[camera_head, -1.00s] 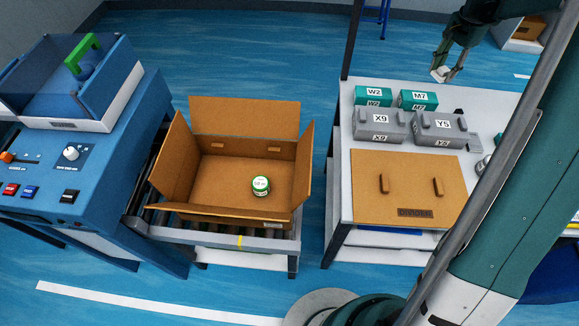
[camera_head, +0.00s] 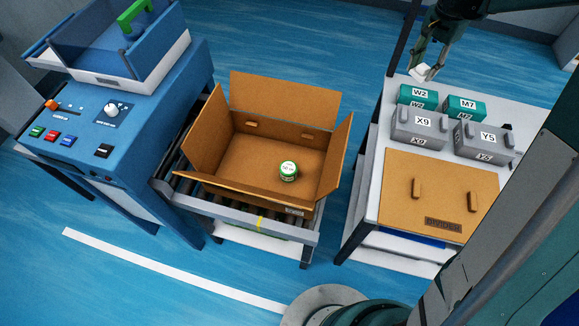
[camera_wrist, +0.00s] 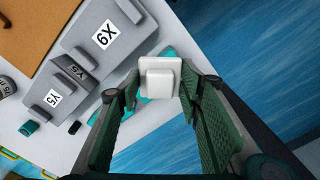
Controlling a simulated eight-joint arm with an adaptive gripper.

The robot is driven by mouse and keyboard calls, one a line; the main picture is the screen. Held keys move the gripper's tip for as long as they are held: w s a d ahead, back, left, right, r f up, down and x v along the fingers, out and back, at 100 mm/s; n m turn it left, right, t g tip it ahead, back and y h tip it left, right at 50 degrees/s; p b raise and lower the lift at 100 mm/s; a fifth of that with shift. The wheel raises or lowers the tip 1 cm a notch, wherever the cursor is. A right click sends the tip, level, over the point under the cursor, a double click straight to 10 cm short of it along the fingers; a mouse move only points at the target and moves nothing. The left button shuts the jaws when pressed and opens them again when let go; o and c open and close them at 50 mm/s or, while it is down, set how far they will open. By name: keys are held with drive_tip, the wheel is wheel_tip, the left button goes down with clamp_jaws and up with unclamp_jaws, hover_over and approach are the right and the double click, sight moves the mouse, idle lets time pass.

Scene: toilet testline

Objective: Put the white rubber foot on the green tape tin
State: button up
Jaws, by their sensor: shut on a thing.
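The white rubber foot (camera_wrist: 161,78) is a small square block with a raised block on it. My gripper (camera_head: 427,70) is shut on it and holds it in the air near the back edge of the white table. In the wrist view the foot sits between the two green finger pads of my gripper (camera_wrist: 158,85). The green tape tin (camera_head: 288,171) is a small round tin with a white labelled top. It stands inside the open cardboard box, toward its right side. My gripper is well up and right of the tin, far apart from it.
The cardboard box (camera_head: 205,180) has raised flaps and sits on a roller conveyor. On the white table (camera_head: 366,200) are teal boxes W2 (camera_head: 417,97) and M7 (camera_head: 465,108), grey boxes X9 (camera_head: 418,126) and Y5 (camera_head: 481,138), and a cardboard divider (camera_head: 440,190). A blue console (camera_head: 150,140) stands left.

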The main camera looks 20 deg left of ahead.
drive_tip(key=s+a+n, duration=0.2)
drive_tip(key=s+a, duration=0.3)
drive_tip(key=a, duration=0.7)
drive_tip(key=n+b, duration=0.4)
drive_tip(key=n, duration=0.2)
hover_over(288, 167)
wheel_tip(288, 167, down, 18)
drive_tip(key=shift+f, duration=0.65)
drive_tip(key=shift+f+b, duration=0.6)
drive_tip(key=shift+f, duration=2.5)
drive_tip(key=shift+f+b, duration=0.5)
drive_tip(key=shift+f, duration=1.4)
